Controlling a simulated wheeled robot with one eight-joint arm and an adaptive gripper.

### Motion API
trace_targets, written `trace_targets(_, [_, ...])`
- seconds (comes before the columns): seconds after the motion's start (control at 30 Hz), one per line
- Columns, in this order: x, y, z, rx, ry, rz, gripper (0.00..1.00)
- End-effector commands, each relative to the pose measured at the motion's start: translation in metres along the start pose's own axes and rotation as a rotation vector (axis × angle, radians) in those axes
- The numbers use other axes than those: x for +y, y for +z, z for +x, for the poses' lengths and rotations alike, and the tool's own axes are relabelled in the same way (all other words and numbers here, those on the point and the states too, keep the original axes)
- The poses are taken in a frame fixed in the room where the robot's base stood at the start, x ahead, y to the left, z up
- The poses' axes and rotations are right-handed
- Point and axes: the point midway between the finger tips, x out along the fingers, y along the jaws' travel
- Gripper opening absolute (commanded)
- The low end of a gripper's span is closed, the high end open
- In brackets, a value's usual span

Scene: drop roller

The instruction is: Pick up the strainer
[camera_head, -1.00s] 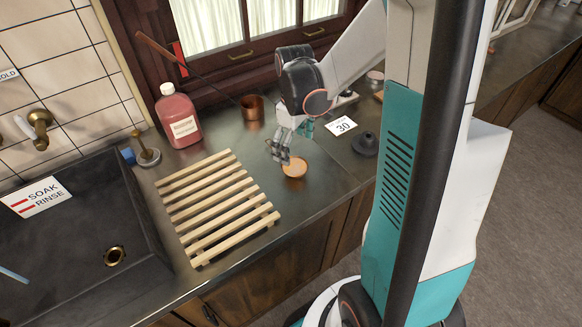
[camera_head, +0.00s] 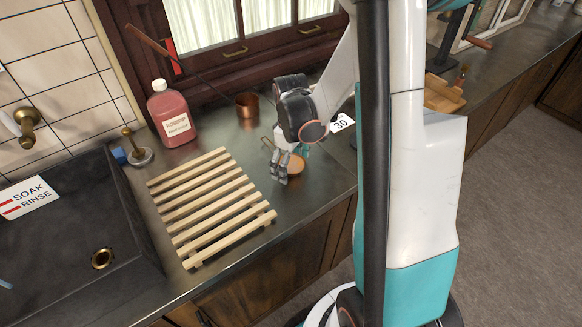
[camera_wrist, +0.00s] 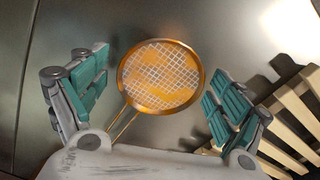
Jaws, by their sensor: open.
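The strainer is a small round copper-rimmed mesh (camera_wrist: 160,77) with a thin wire handle, lying on the metal counter. In the head view the strainer (camera_head: 294,166) is partly hidden behind my gripper (camera_head: 280,167). In the wrist view my gripper (camera_wrist: 154,95) is open, with one teal-padded finger on each side of the strainer. The strainer lies between the fingers, and neither finger appears to touch it. The handle runs toward my palm in the wrist view. The exact height of my fingertips above the counter is hard to tell.
A wooden slatted rack (camera_head: 209,208) lies close to the left of my gripper. A dark sink (camera_head: 62,240) is at far left. The counter's front edge is near.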

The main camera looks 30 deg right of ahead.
Motion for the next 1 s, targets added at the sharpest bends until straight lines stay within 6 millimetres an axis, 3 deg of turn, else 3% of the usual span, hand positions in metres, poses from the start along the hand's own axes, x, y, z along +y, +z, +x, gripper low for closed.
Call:
trace_targets(0.07, [0.000, 0.000, -0.001, 0.000, 0.000, 0.000, 0.87])
trace_targets(0.27, [0.000, 0.000, -0.001, 0.000, 0.000, 0.000, 0.44])
trace_targets(0.73, [0.000, 0.000, -0.006, 0.000, 0.000, 0.000, 0.44])
trace_targets(0.87, [0.000, 0.000, -0.018, 0.000, 0.000, 0.000, 0.44])
trace_targets(1.0, [0.000, 0.000, -0.043, 0.000, 0.000, 0.000, 0.44])
